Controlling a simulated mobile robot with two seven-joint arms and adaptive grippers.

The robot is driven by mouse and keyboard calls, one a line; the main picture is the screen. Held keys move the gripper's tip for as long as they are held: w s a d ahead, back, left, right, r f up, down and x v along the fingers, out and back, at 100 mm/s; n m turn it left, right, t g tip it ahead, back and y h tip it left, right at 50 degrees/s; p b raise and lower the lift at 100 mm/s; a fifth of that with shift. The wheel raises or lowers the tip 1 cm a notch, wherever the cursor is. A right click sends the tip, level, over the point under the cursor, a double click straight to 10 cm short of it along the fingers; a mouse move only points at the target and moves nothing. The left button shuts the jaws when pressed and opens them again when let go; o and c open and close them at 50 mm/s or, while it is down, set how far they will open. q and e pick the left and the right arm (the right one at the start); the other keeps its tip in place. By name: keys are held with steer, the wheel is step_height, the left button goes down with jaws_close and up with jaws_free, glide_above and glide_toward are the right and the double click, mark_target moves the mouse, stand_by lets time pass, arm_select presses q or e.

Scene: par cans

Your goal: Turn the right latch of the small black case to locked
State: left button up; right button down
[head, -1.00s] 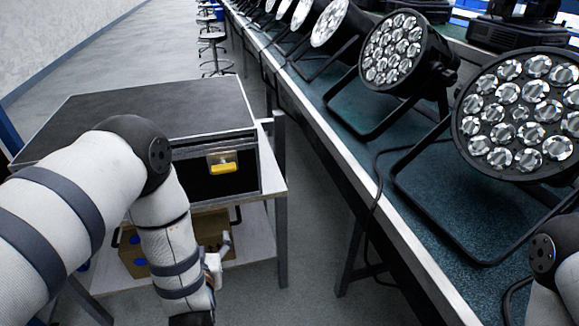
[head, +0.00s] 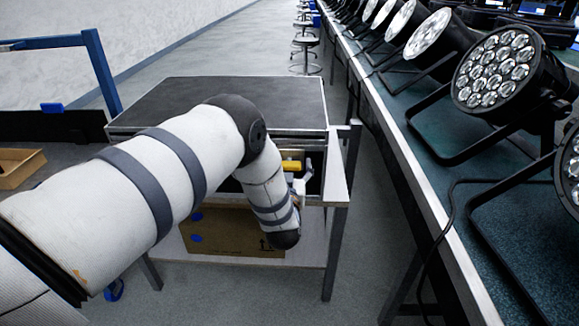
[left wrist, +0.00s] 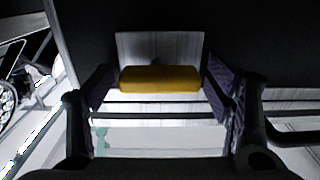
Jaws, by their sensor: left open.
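The black case (head: 220,100) with silver edges stands on a small table, partly hidden behind my left arm. Its yellow latch (head: 291,166) is on the front face near the right end; any other latch is hidden. My left gripper (head: 300,182) is right at this latch. In the left wrist view the yellow latch bar (left wrist: 160,79) lies level across a pale plate (left wrist: 160,45). The open fingers of the left gripper (left wrist: 160,90) stand on either side of it, seemingly with small gaps. Contact cannot be told. My right gripper is out of view.
A cardboard box (head: 235,232) sits on the shelf of the small table (head: 338,190) below the case. A long bench (head: 420,185) with several par cans (head: 497,75) runs along the right. Floor shows between them.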

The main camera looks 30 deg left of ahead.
arm_select(q)
steer(key=c, duration=1.2)
steer(key=shift+o, duration=0.2)
steer(key=m, duration=0.3)
steer(key=shift+d+m, duration=0.1)
steer(key=shift+m, duration=0.3)
steer(key=m, duration=0.4)
steer(key=shift+f+m, duration=0.1)
steer(key=shift+m, duration=0.2)
steer(key=m+b, duration=0.1)
steer(key=m, duration=0.4)
steer(key=shift+d+f, duration=0.1)
steer(key=shift+f, duration=0.05)
steer(key=shift+m+b, duration=0.75)
steer(key=shift+m, duration=1.35)
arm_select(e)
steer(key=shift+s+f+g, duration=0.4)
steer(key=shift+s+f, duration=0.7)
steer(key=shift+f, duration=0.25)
arm_select(q)
steer(key=o, duration=1.2)
steer(key=shift+c, duration=0.2)
